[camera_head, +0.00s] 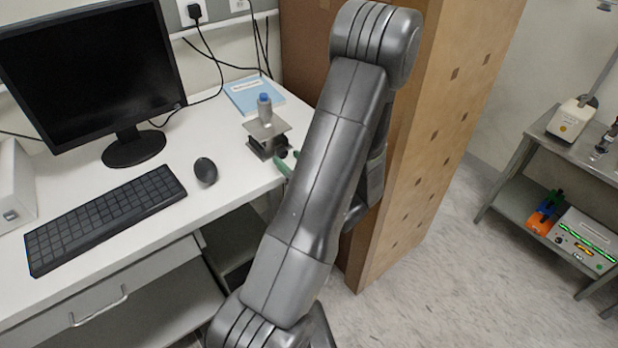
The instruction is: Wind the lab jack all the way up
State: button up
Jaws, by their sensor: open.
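The lab jack (267,132) stands on the white desk near its right edge, close to the tall brown box. Its flat metal top plate is a little above a dark base, so it looks low. A dark round knob (283,150) shows on the jack's front right side. My gripper (286,160) is mostly hidden behind my arm. A green finger shows just in front of the knob, and the jaws are open. I cannot tell whether the finger touches the knob.
A light blue booklet (253,94) lies behind the jack. A mouse (205,170), keyboard (104,217) and monitor (91,73) are to its left. The tall brown box (440,130) stands close on the right. A metal shelf trolley (570,150) stands farther right, past clear floor.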

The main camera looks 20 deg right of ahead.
jog(key=b+v, duration=0.2)
jog(key=v, duration=1)
jog(key=shift+r, duration=0.1)
jog(key=p+x, duration=0.2)
jog(key=x, duration=1.1)
jog(key=shift+w+a+p, duration=0.2)
jog(key=shift+w+p, duration=0.15)
jog(key=shift+w, duration=0.05)
